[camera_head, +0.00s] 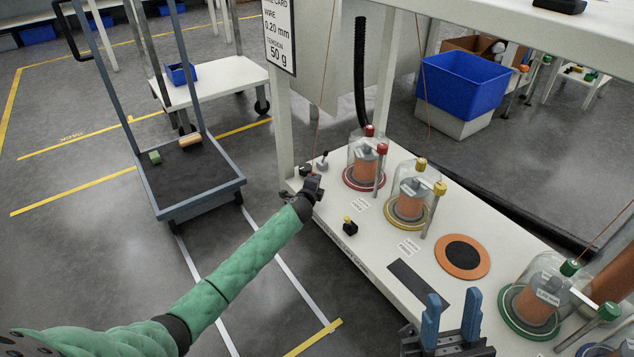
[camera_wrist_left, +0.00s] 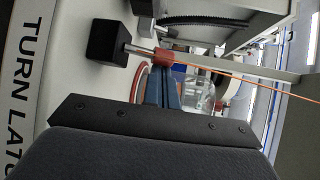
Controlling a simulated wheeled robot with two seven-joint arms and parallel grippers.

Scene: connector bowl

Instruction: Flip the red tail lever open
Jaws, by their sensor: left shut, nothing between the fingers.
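The red tail lever shows in the left wrist view as a black block (camera_wrist_left: 108,43) with a metal rod ending in a red knob (camera_wrist_left: 163,57). My left gripper (camera_wrist_left: 162,85) is shut and empty, its blue fingertips at or just beside the red knob; I cannot tell whether they touch. In the head view my left gripper (camera_head: 313,184) is at the left edge of the white bench and hides the red lever. My right gripper (camera_head: 451,318) is open and empty at the front, its two blue fingers upright and apart.
On the bench (camera_head: 452,240) stand glass-domed spools with red (camera_head: 365,165), yellow (camera_head: 411,190) and green (camera_head: 535,300) trim. An orange wire (camera_wrist_left: 240,75) passes by the knob. A cart (camera_head: 190,180) stands left.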

